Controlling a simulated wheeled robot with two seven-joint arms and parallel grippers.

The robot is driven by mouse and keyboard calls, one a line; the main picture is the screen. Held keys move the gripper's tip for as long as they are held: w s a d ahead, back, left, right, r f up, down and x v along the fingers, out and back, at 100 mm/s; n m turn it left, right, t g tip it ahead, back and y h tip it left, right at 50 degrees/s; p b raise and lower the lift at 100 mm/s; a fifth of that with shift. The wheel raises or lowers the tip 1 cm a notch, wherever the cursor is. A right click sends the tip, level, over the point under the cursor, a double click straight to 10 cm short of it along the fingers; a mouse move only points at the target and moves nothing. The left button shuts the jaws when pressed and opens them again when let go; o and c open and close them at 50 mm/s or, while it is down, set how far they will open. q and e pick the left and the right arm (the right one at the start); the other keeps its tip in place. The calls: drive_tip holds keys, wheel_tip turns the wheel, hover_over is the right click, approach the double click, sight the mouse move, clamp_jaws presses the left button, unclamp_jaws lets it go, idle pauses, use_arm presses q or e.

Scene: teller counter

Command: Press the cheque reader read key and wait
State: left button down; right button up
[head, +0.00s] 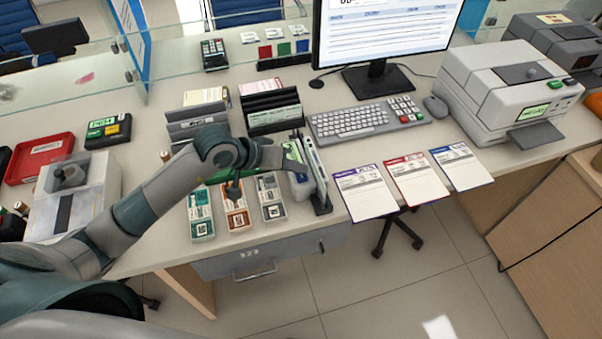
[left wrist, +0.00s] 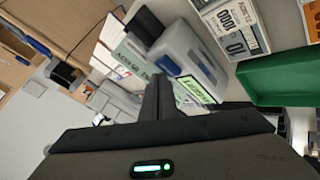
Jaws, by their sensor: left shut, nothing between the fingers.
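A small light-grey device with a lit green display (head: 294,152) stands at the counter's front edge; I take it to be the cheque reader. Upright papers stand close along its right side. In the left wrist view its body (left wrist: 188,52) and lit display (left wrist: 193,92) lie just right of my fingers. My left gripper (head: 286,155) is at the device, and its shut, empty fingers also show in the left wrist view (left wrist: 158,95). I cannot tell whether they touch the device. The read key is not clearly visible, perhaps hidden by the fingers. My right gripper is not in view.
Printed slip pads (head: 413,180) lie right of the device. A keyboard (head: 365,120) and black paper racks (head: 272,112) stand behind. A large grey machine (head: 508,92) stands at right. A glass screen crosses the back.

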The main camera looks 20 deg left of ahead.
sight(296, 176)
use_arm(q)
drive_tip(key=shift+f+b, duration=0.45)
drive_tip(key=shift+b, duration=0.15)
idle(0.7)
idle(0.5)
drive_tip(key=shift+r, duration=0.9)
drive_tip(key=shift+r+p, duration=0.8)
drive_tip(key=shift+r, duration=1.7)
drive_tip(key=shift+s+a, duration=0.1)
